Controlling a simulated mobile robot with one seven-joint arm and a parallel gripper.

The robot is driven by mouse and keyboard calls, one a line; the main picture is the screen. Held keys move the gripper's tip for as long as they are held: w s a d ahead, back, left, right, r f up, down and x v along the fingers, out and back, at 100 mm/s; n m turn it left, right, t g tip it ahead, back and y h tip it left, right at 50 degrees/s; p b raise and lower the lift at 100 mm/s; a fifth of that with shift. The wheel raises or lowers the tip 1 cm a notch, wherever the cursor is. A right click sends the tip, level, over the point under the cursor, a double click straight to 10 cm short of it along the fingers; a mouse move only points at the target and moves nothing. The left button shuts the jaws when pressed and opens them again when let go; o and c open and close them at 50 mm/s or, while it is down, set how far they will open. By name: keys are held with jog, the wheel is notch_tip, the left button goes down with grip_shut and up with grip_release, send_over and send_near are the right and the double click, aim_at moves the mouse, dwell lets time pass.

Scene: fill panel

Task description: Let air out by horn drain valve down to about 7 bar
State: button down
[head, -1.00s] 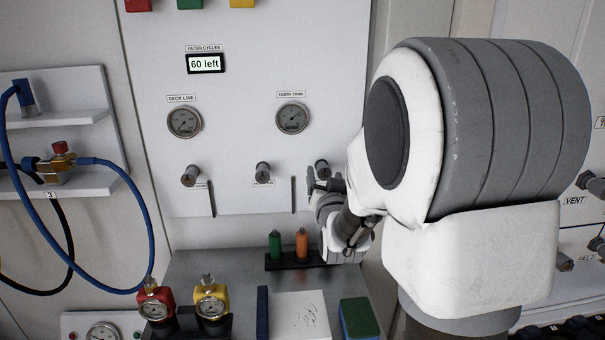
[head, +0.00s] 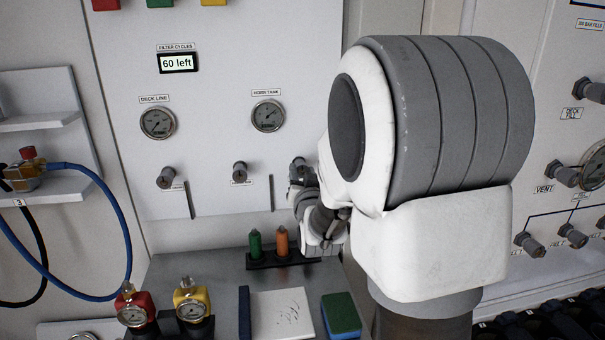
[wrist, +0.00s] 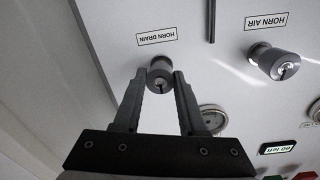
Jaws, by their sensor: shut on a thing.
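The horn drain valve is a grey round knob (wrist: 160,70) on the white panel, below its label "HORN DRAIN", which appears upside down in the wrist view. My gripper (wrist: 161,84) is shut on this knob, one finger on each side. In the head view my gripper (head: 300,183) is at the panel's rightmost knob, mostly hidden by my arm. The horn tank gauge (head: 268,116) is above and left of it; its needle is too small to read. A gauge (wrist: 212,118) also shows in the wrist view, partly behind a finger.
The horn air knob (wrist: 275,62) is beside the horn drain. The deck line gauge (head: 157,123) is further left. Green and orange markers (head: 282,240), a white pad (head: 282,313) and a sponge (head: 341,315) sit on the grey shelf below. A display reads "60 left" (head: 178,63).

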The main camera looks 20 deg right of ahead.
jog(key=shift+f+b, duration=0.15)
jog(key=shift+b, duration=0.25)
jog(key=n+b, duration=0.3)
jog(key=shift+a+f, duration=0.1)
jog(key=shift+n+b, duration=2)
jog(key=shift+r, duration=0.2)
jog(key=shift+c, duration=2.4)
grip_release()
